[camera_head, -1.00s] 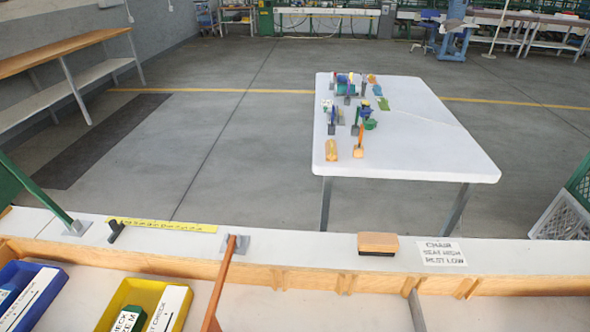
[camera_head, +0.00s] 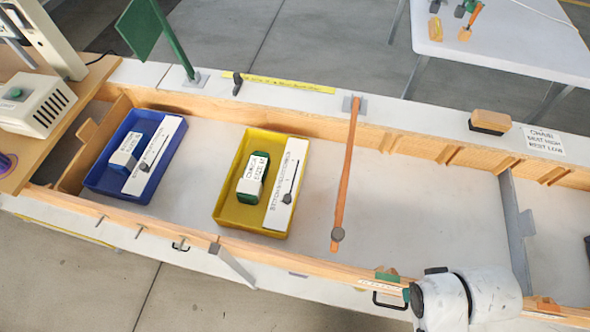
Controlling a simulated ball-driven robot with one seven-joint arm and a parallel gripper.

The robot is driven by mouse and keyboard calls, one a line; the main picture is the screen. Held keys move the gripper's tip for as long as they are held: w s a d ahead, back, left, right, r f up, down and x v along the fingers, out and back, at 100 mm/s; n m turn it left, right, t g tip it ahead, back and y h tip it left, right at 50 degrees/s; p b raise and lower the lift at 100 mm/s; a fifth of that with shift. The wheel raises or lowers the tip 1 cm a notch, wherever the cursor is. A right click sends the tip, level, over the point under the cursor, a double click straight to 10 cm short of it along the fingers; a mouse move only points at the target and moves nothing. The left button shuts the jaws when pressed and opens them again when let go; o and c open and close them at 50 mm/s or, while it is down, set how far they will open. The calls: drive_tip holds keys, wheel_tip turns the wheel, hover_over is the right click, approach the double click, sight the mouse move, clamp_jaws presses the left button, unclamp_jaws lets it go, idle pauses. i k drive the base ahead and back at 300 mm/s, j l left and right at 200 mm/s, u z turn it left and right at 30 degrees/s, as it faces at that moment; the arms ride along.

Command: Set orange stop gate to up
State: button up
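The orange stop gate (camera_head: 346,175) is a long thin orange bar in the head view. It starts at a grey plate (camera_head: 361,106) on the far rail and stretches across the trough toward the near side. A round grey knob (camera_head: 337,235) sits at its near end. The bar looks lowered, lying across the trough rather than standing up. White rounded parts of my arm (camera_head: 468,300) show at the bottom right, to the right of the knob and apart from it. My gripper's fingers are not visible.
A blue tray (camera_head: 92,180) and a yellow tray (camera_head: 222,205) with labelled boxes lie in the trough, left of the orange bar. A green panel on a post (camera_head: 172,45) stands at the far rail. A grey divider (camera_head: 517,235) crosses the trough at right. A brush (camera_head: 490,121) lies on the far ledge.

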sight(338, 234)
drive_tip(key=k+l+u, duration=0.6)
drive_tip(key=k+l, duration=0.15)
